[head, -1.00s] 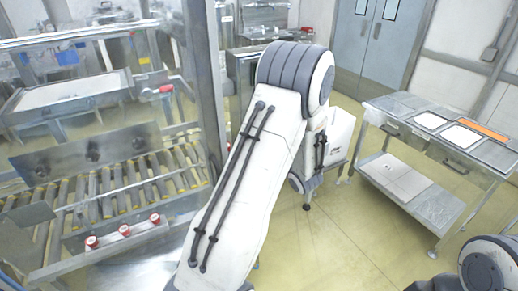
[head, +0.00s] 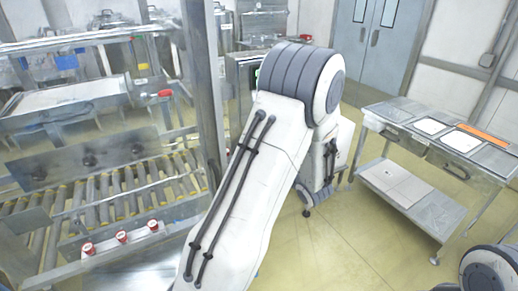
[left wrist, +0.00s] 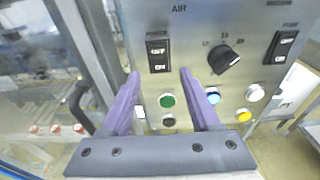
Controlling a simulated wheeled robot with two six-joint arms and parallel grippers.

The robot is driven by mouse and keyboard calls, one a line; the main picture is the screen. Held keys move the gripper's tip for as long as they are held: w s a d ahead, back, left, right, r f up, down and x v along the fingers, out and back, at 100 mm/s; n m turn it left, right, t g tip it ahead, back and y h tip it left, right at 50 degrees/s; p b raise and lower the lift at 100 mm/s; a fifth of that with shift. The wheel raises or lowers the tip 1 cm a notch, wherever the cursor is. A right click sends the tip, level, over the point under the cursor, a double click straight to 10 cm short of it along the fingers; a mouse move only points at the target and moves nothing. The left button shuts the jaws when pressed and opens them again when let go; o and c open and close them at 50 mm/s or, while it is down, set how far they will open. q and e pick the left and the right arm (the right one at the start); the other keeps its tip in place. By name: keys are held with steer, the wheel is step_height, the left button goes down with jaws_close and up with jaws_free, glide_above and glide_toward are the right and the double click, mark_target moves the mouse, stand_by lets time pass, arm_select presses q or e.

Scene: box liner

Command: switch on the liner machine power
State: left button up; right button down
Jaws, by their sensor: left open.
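The liner machine's metal control panel (left wrist: 190,80) fills much of the left wrist view. Its black POWER rocker switch (left wrist: 158,55), marked OFF, is at the upper left of the panel. My left gripper (left wrist: 160,76) is open and empty, with its two purple fingers pointing at the panel. The fingertips appear on either side of and just below the switch; whether they touch the panel I cannot tell. In the head view my left arm hides the gripper and most of the panel; only a grey box edge (head: 238,90) shows beside the arm. My right gripper is out of view.
The panel also has a black rotary knob (left wrist: 225,60), a PUMP switch (left wrist: 282,46) and green, blue, white and yellow buttons. A metal machine frame post (head: 205,80) and roller conveyor (head: 110,195) stand left. A steel table (head: 395,112) stands right, with open floor between.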

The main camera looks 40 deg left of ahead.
arm_select(q)
steer(key=f+b+v, duration=0.1)
steer(key=b+v, duration=0.1)
steer(key=v, duration=0.5)
steer(key=shift+d+r, duration=0.2)
steer(key=shift+r, duration=0.25)
steer(key=s+d+f+n+g+h+b, duration=0.2)
steer(key=s+d+f+n+g+h, duration=0.2)
steer(key=s+d+n, duration=0.45)
steer(key=s+d+f+n+g+h, duration=0.1)
steer(key=s+d+f+n+h, duration=0.1)
steer(key=s+d+h, duration=0.4)
steer(key=s+d+f+n+g+h+b, duration=0.1)
steer(key=s+d+f+n+h, duration=0.1)
steer(key=s+d+n+h, duration=0.3)
steer(key=s+d+h, duration=0.1)
steer(key=s+d, duration=0.3)
steer(key=d, duration=0.5)
steer(key=shift+s+f, duration=0.2)
steer(key=shift+f, duration=0.05)
steer(key=shift+a, duration=0.1)
